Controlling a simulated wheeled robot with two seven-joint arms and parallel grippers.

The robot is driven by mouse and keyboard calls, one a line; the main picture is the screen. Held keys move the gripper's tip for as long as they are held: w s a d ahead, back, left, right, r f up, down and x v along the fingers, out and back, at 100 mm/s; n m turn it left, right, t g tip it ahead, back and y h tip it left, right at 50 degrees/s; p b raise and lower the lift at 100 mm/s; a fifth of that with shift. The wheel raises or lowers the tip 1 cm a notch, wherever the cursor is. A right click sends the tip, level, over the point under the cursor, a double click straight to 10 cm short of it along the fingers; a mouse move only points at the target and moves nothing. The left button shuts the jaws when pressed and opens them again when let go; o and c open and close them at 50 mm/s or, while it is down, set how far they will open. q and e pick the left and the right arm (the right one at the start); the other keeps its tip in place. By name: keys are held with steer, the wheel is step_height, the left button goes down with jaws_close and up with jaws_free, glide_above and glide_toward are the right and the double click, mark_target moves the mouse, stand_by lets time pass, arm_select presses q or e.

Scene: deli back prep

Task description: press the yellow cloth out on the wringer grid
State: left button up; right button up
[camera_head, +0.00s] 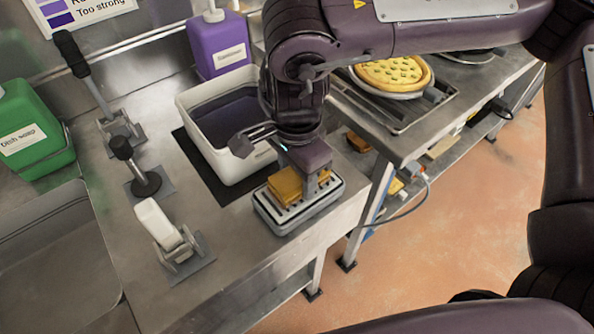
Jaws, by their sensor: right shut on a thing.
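The yellow cloth (285,186) lies folded on the wringer grid (298,208), a grey tray with a slotted top near the counter's front edge. My right gripper (305,184) points down at the grid and is shut on the yellow cloth. The cloth appears to touch the grid. Part of the cloth is hidden by the gripper's fingers. My left gripper is not in view.
A white tub of dark liquid (197,112) stands on a dark mat just behind the grid. A purple bottle (218,45), a green dish soap container (33,130) and several lever-like fixtures stand on the counter. A pie (392,73) sits on the neighbouring table.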

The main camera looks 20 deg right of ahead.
steer(key=shift+f+b, duration=0.6)
steer(key=shift+f, duration=0.35)
stand_by(0.6)
step_height(320, 180, up, 7)
steer(key=p, duration=0.6)
steer(key=shift+r+p, duration=0.15)
steer(key=shift+p, duration=0.15)
stand_by(0.6)
steer(key=shift+f+b, duration=1.7)
steer(key=shift+f, duration=0.85)
steer(key=shift+f+b, duration=0.8)
steer(key=shift+f, duration=0.3)
